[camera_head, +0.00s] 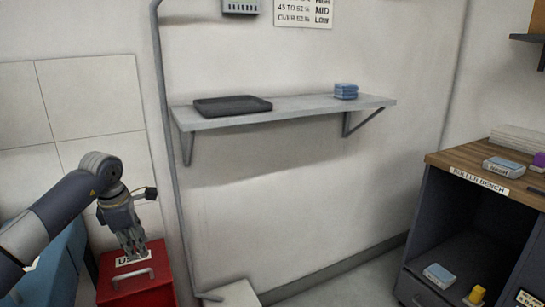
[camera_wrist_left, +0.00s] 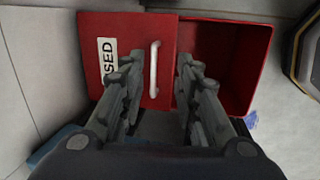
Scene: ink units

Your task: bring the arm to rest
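My left gripper (camera_head: 133,248) hangs fingers down over the red bin (camera_head: 112,296) at the lower left of the head view. In the left wrist view the two fingers of the gripper (camera_wrist_left: 158,64) are apart with nothing held between them. The bin's pale handle (camera_wrist_left: 154,70) shows in the gap between the fingers; I cannot tell whether they touch it. My right gripper is not in view.
A wall shelf (camera_head: 300,107) holds a black tray (camera_head: 232,105) and stacked blue-white boxes (camera_head: 346,91). A vertical pipe (camera_head: 166,120) runs close right of my arm. A bench (camera_head: 470,160) at right carries another box (camera_head: 503,166). Floor in the middle looks clear.

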